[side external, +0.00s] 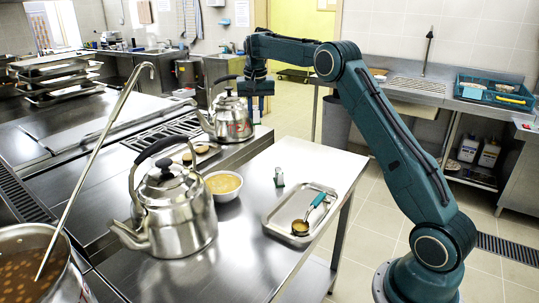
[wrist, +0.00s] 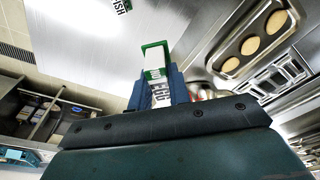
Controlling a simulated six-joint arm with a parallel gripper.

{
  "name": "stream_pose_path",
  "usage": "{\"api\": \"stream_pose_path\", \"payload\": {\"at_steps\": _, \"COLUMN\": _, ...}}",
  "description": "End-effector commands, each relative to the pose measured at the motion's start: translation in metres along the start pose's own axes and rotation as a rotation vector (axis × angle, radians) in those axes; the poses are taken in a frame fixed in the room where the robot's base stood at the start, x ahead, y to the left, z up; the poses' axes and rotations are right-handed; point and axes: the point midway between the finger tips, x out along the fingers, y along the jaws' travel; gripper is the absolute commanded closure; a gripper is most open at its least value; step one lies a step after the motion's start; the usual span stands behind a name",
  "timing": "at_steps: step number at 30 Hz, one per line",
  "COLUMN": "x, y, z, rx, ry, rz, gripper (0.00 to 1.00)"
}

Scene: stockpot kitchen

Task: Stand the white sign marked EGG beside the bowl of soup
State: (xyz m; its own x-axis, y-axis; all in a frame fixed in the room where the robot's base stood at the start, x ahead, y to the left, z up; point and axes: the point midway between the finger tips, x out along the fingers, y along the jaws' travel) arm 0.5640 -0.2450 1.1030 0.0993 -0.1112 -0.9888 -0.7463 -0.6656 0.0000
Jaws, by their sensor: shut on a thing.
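My gripper (side external: 258,90) is shut on the white sign with green edging (wrist: 155,58), held in the air at the far end of the counter, beyond the far kettle. In the wrist view the sign sits between my blue fingers (wrist: 156,88), and its dark lettering, partly covered, looks like EGG. In the side view only a small pale and green part of it shows below the fingers. The bowl of soup (side external: 224,185), white with orange-brown soup, stands on the steel counter right of the near kettle, well apart from my gripper.
A near kettle (side external: 175,215) and a far kettle (side external: 230,118) flank the bowl. A small standing sign (side external: 279,177), lettered like FISH in the wrist view (wrist: 122,5), is right of the bowl. A tray (side external: 272,217) holds a ladle. A stockpot (side external: 65,280) is at left.

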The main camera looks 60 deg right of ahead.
Motion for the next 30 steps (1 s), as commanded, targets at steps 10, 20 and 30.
{"api": "stream_pose_path", "payload": {"at_steps": 10, "x": -0.005, "y": -0.003, "z": 0.013, "rx": -0.092, "ry": 0.001, "rz": -0.004, "gripper": 1.00}}
{"api": "stream_pose_path", "payload": {"at_steps": 20, "x": -0.016, "y": -0.009, "z": 0.054, "rx": -0.359, "ry": 0.002, "rz": -0.029, "gripper": 1.00}}
{"api": "stream_pose_path", "payload": {"at_steps": 30, "x": -0.024, "y": -0.014, "z": 0.113, "rx": -0.661, "ry": 0.000, "rz": -0.082, "gripper": 1.00}}
